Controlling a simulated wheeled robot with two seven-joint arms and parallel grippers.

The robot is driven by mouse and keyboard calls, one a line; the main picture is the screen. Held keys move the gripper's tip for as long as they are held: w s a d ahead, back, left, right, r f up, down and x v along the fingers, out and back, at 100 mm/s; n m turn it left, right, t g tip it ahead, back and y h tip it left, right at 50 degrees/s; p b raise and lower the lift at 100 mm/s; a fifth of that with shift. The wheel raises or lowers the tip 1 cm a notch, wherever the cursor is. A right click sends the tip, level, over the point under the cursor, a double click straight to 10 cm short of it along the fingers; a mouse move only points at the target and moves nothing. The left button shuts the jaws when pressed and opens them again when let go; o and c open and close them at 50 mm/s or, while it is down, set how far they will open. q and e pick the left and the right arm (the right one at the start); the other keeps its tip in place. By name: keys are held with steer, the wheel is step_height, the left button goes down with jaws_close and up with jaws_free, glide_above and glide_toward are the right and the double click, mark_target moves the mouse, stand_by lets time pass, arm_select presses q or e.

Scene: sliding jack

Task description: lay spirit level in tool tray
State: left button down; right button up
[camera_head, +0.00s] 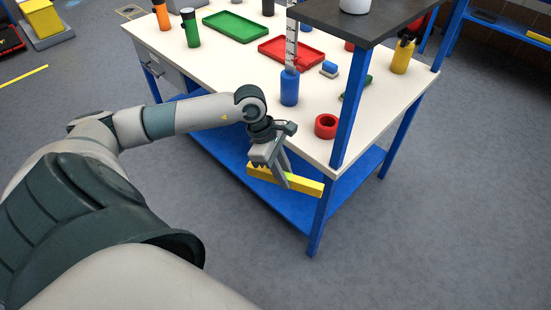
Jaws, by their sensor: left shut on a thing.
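A yellow bar, which looks like the spirit level (308,186), is held in my left gripper (276,178). The gripper is shut around it nearer its left end, and its fingers hide part of it. The bar is in front of the bench's near edge, crossing the view of the blue lower shelf and a front leg. A green tray (236,27) and a red tray (283,53) lie on the bench top, farther back. I cannot tell which one is the tool tray. My right gripper is not in view.
The pale bench top (225,70) holds a blue cylinder (289,88), a red ring (326,126), a green bottle (190,28) and a yellow bottle (402,55). A dark raised shelf (350,22) on a blue post (352,105) overhangs the right side.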

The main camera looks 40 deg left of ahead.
arm_select(q)
steer(key=s+d+m+g+y, duration=0.2)
steer(key=d+m, duration=0.4)
steer(key=m, duration=0.5)
steer(key=s+d+m+g+y, duration=0.2)
steer(key=d+m, duration=0.4)
steer(key=m, duration=0.4)
steer(key=shift+s+f+m+g, duration=0.45)
steer(key=shift+s+g, duration=0.25)
steer(key=shift+g, duration=0.3)
